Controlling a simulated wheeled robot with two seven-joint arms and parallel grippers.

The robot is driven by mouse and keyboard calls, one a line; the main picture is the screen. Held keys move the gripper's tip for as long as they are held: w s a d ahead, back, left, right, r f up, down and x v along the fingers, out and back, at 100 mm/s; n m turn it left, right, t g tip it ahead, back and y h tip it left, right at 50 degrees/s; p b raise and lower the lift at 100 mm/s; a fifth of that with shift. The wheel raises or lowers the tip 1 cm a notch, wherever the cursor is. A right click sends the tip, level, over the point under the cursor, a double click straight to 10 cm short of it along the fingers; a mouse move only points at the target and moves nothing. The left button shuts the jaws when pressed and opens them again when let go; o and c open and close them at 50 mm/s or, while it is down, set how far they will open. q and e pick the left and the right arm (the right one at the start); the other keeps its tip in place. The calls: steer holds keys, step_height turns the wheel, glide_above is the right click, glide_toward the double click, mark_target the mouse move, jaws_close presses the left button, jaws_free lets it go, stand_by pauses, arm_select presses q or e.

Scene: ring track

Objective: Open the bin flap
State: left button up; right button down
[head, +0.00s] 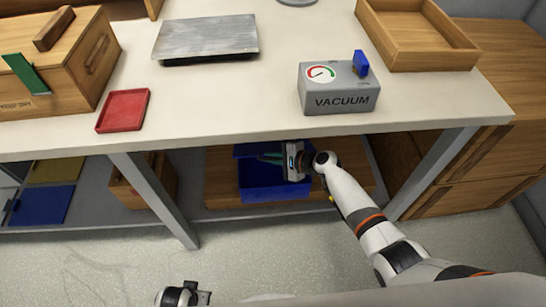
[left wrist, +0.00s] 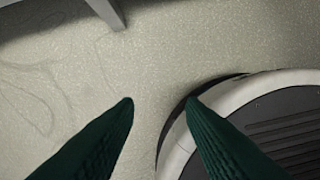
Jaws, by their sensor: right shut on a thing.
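A blue bin (head: 270,193) stands on the wooden lower shelf under the table in the head view. A blue panel (head: 246,150), which looks like its flap, shows at the bin's back, just under the table edge. My right gripper (head: 268,158) reaches in from the right over the bin. Its green fingers are at the panel and shut on what looks like the flap; the exact grip is small and partly hidden. My left gripper (left wrist: 161,102) is open and empty above the floor in the left wrist view. The tabletop hides the area behind the bin.
The tabletop edge (head: 240,137) runs just above my right gripper. Table legs (head: 155,199) stand left and right of the bin. A wooden box (head: 142,183) is left of it. A grey vacuum unit (head: 338,90) stands on the tabletop. The floor in front is clear.

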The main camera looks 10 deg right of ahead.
steer(key=c, duration=1.5)
jaws_free()
steer(key=shift+f, duration=0.2)
steer(key=shift+r, duration=0.1)
